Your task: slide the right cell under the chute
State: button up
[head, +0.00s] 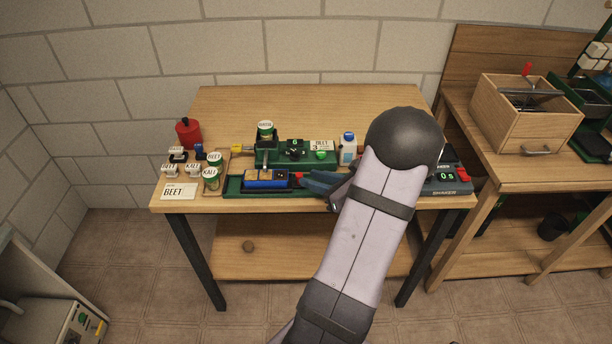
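A blue cell tray (262,180) sits on a low green rail (233,188) at the front of the bench. It has a dark end block at its right, and its single cells are too small to make out. Above and behind it, a white-labelled jar (265,131) tops the green seeding machine (290,155), with a small chute (261,160) below the jar. My gripper (304,180) reaches in from the right, at the rail's level, close beside the tray's right end and a small red part (299,177). I cannot tell if it touches them or whether its fingers are open.
Labelled jars (212,179), small white-topped blocks (193,170), a red can (189,132) and a BEET card (180,191) stand at the left. A white bottle (347,150) stands behind my gripper. A grey device (449,184) reading 0 is at the right. The bench back is clear.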

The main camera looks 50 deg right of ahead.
aim_at(285, 176)
jog(key=shift+x, duration=1.75)
jog(key=shift+c, duration=0.3)
grip_shut()
jog(key=shift+w+a+b, duration=0.5)
jog(key=shift+w+a, duration=1.05)
jog(key=shift+a, duration=0.05)
jog(key=shift+o, duration=0.3)
grip_release()
jog(key=shift+w, duration=0.1)
